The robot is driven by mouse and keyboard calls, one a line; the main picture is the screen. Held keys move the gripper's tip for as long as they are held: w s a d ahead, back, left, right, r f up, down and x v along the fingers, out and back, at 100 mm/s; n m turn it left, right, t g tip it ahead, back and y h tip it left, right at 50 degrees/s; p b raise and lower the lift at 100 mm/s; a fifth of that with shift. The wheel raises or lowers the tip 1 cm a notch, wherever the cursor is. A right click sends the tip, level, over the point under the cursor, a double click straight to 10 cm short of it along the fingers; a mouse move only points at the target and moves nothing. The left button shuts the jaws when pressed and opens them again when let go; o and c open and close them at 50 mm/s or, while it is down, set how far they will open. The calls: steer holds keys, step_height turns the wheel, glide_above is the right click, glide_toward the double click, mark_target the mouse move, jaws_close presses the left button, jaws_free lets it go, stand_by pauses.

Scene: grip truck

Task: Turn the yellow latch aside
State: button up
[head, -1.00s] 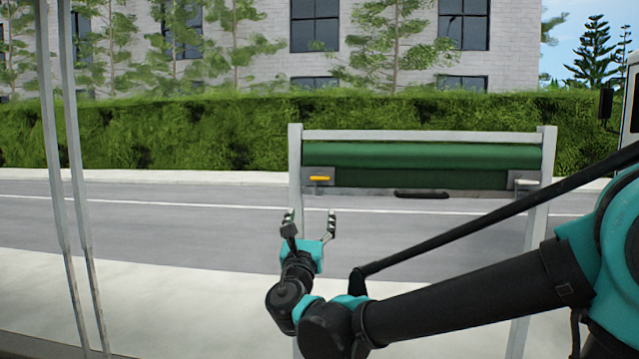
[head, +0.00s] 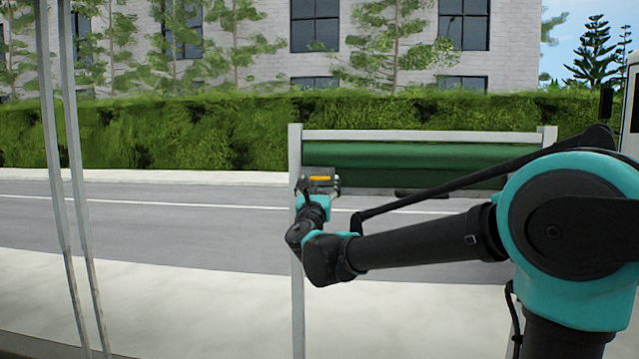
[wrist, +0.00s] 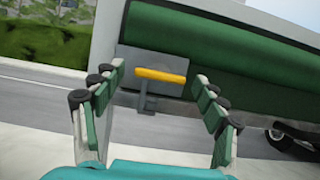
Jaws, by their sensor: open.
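The yellow latch (head: 320,178) is a short bar lying roughly level on a grey plate (wrist: 128,62) at the left end of the green roll. In the wrist view the latch (wrist: 160,75) sits between and beyond the two fingers, on a grey stem. My gripper (head: 319,187) is open with nothing between its fingers. In the wrist view my gripper (wrist: 160,90) faces the latch, one finger to each side, and no contact with the bar shows. In the head view the fingers partly cover the plate.
The green roll (head: 400,155) hangs in a pale frame with an upright post (head: 295,240) at left. Two thin poles (head: 62,200) stand at far left. The road between is clear.

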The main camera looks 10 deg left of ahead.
steer(key=shift+w+r, duration=0.1)
steer(key=shift+w, duration=0.15)
steer(key=c, duration=1.1)
steer(key=shift+c, duration=0.2)
